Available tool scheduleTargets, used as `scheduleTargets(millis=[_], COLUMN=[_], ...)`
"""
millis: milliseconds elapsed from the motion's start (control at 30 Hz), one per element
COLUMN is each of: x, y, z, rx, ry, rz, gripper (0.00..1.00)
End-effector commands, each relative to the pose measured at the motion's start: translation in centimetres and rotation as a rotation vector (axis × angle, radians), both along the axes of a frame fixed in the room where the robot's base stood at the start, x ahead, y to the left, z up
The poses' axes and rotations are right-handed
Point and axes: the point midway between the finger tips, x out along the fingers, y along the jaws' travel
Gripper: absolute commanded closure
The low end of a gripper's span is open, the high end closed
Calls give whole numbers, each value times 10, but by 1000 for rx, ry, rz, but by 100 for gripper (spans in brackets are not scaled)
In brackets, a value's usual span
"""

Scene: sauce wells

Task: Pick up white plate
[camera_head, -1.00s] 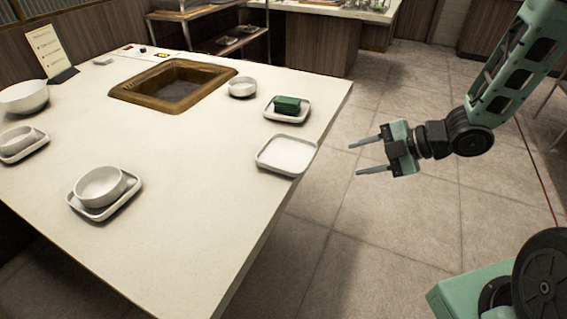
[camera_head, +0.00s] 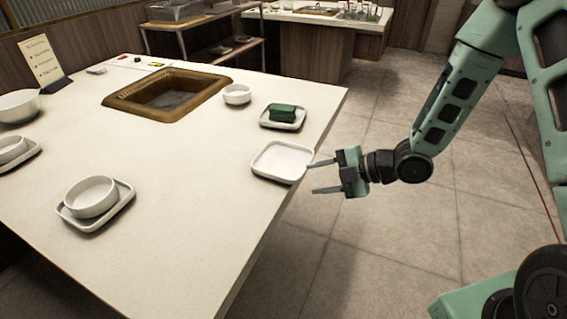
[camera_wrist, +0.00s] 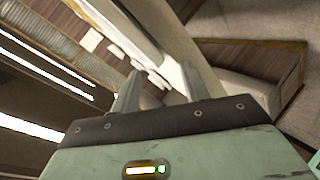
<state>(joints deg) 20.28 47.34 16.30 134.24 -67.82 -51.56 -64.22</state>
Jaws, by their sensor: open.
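An empty white plate (camera_head: 281,161), square with rounded corners and a raised rim, lies flat near the right edge of the white table in the head view. My gripper (camera_head: 311,177) is open and empty, just right of this plate at the table edge. Its fingers point left toward the plate, and I cannot tell whether the upper fingertip touches the rim. In the wrist view my two fingers (camera_wrist: 156,88) stand apart with nothing held between them. Small pale shapes lie beyond them, too small and tilted to tell apart.
A similar plate (camera_head: 282,123) bears a green block (camera_head: 282,112) just behind. A small bowl (camera_head: 236,94) and a brown-framed well (camera_head: 166,95) sit farther back. A bowl (camera_head: 91,197) rests on a tray (camera_head: 117,210) at the front left. The table (camera_head: 200,165) is clear in the middle.

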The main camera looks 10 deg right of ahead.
Motion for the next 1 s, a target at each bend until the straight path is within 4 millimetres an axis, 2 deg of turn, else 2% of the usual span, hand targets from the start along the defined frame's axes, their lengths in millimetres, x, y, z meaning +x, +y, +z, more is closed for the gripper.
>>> scheduleTargets(millis=[333,633,667,800,1000], x=[23,26,26,26,25], y=[33,37,37,37,36], z=[-21,-23,-23,-23,-24], rx=[1,1,1,0,0], ry=[1,-1,-1,0,1], rz=[2,0,0,0,0], gripper=[55,55,60,99,100])
